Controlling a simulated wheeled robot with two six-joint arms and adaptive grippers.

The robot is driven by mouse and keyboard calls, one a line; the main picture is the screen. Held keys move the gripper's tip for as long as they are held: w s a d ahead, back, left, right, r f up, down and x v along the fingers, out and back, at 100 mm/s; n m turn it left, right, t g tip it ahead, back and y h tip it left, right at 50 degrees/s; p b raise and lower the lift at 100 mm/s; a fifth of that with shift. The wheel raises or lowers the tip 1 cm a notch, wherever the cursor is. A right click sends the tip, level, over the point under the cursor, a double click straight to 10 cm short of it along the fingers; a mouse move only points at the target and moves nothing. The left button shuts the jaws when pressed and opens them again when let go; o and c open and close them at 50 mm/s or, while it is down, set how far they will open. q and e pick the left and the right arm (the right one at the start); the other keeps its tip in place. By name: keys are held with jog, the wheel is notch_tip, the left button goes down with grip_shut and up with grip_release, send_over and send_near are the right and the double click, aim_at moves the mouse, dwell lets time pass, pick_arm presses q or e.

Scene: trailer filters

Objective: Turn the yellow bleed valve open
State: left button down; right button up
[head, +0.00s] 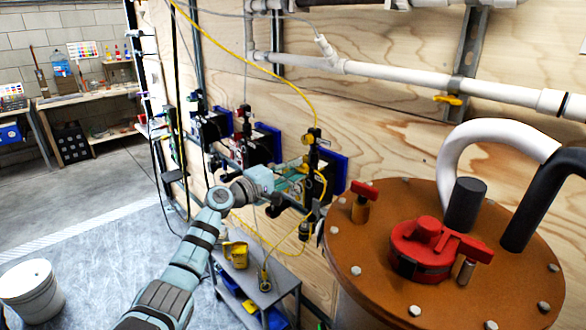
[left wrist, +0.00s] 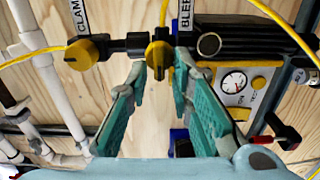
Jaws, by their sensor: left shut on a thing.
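The yellow bleed valve (left wrist: 158,55) sits between my left fingertips in the left wrist view, beside a label of which "BLE" can be read. Its narrow grip stands about upright in that picture. My left gripper (left wrist: 159,68) has its teal fingers closed in on either side of the valve. In the head view my left gripper (head: 303,176) reaches to the pump unit on the plywood wall, and its fingertips are small and partly hidden there. A second yellow knob (left wrist: 83,51), by the "CLAM" label, is to the left of the valve. My right gripper is in neither view.
A pressure gauge (left wrist: 234,81) is right of the valve, on a pale panel. White pipes (left wrist: 48,80) run at the left. In the head view, an orange-brown tank lid (head: 370,245) with red handles stands at right, and a grey cart (head: 262,290) stands below my arm.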

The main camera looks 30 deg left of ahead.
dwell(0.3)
pick_arm(q)
jog(key=c, duration=1.5)
grip_release()
jog(key=v, duration=1.2)
